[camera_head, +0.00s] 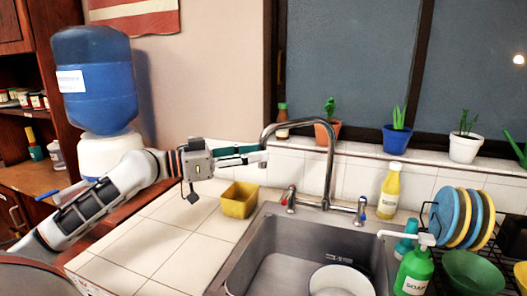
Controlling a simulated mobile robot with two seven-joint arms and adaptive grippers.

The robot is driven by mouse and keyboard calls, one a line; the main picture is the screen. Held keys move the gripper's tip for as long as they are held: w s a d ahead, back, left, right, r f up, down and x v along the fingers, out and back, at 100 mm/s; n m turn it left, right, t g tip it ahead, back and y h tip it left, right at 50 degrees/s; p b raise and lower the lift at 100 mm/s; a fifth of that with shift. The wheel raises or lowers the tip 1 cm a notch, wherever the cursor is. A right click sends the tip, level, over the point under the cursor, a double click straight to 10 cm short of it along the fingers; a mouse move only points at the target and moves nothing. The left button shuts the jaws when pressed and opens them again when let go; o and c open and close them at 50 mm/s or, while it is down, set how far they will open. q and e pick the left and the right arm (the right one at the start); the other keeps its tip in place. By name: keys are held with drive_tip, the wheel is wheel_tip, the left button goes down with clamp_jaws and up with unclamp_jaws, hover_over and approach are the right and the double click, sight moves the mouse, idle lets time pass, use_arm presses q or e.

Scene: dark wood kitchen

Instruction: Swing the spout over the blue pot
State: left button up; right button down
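The metal spout (331,150) rises behind the sink and arches to the left, with its tip near my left gripper. My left gripper (264,153) reaches in from the left at the height of the spout's tip. Its teal fingers lie close together beside or around the tip; I cannot tell whether they touch it or are closed. A blue pot (396,139) with a green plant stands on the window sill, right of the spout. My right gripper is not in view.
A yellow container (239,200) stands on the counter below my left gripper. Tap handles (361,211) flank the spout's base. A yellow bottle (389,191), a green soap bottle (414,271) and a plate rack stand on the right.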

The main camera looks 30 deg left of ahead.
use_arm(q)
drive_tip(key=shift+p+x, duration=0.35)
drive_tip(key=shift+x, duration=1)
clamp_jaws()
